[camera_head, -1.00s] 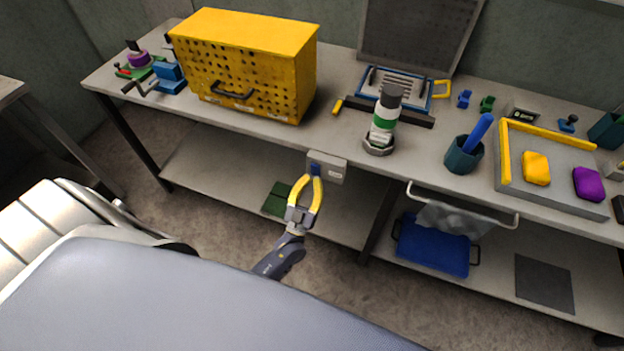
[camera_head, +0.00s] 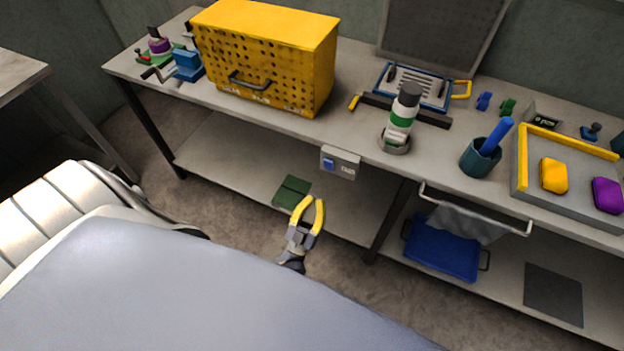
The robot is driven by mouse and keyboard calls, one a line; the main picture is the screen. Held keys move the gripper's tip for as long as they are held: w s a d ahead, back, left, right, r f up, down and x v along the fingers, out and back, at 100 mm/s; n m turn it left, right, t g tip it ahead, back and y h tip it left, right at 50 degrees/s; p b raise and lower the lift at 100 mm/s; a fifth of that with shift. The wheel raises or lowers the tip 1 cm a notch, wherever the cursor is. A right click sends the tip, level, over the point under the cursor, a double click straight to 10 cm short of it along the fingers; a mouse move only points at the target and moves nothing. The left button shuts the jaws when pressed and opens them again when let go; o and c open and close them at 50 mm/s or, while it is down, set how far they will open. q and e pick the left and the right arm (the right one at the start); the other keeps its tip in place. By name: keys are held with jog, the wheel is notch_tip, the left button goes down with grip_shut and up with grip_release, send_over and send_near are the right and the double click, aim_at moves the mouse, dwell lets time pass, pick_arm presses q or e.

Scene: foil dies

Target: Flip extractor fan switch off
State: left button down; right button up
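The switch is a light grey box (camera_head: 348,163) on the front edge of the workbench, below the top. It has a blue rocker (camera_head: 328,165) at its left and a pale label at its right. I cannot tell which way the rocker is tipped. My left gripper (camera_head: 314,199) has yellow fingers that lean together at the tips and hold nothing. It is below and a little left of the switch box, apart from it, above the floor and lower shelf area. My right gripper is not in view.
On the workbench (camera_head: 285,125) stand a yellow perforated cabinet (camera_head: 265,60), a green-banded bottle (camera_head: 402,118), a teal cup (camera_head: 480,157) and a grey tray (camera_head: 525,185). A rail (camera_head: 475,207) with cloth juts from the front edge, right of the switch. Space before the switch is clear.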

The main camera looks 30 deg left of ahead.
pick_arm(q)
jog(key=shift+s+d+f, duration=0.1)
jog(key=shift+s+f, duration=0.5)
jog(key=shift+f, duration=0.4)
jog(key=shift+s+f, duration=0.6)
jog(key=shift+f, duration=0.35)
jog(key=s+d+f+m+g+h, duration=0.25)
jog(key=f+g, duration=0.35)
jog(key=f, duration=0.7)
jog(key=s+d+f+m+g+h, duration=0.2)
jog(key=s+f+g, duration=0.35)
jog(key=f, duration=0.85)
jog(key=s+a+f+g, duration=0.2)
jog(key=s+f+g, duration=0.2)
jog(key=s, duration=0.6)
jog(key=s+a+f+g+y, duration=0.1)
jog(key=s+f, duration=0.4)
jog(key=s, duration=0.5)
jog(key=s+a+f+g+y, duration=0.1)
jog(key=s+a+f+g, duration=0.2)
jog(key=s+g, duration=0.3)
jog(key=s+f, duration=0.1)
jog(key=s, duration=0.3)
jog(key=shift+s+a+f+g, duration=0.15)
jog(key=shift+f+g, duration=0.15)
jog(key=shift+g, duration=0.05)
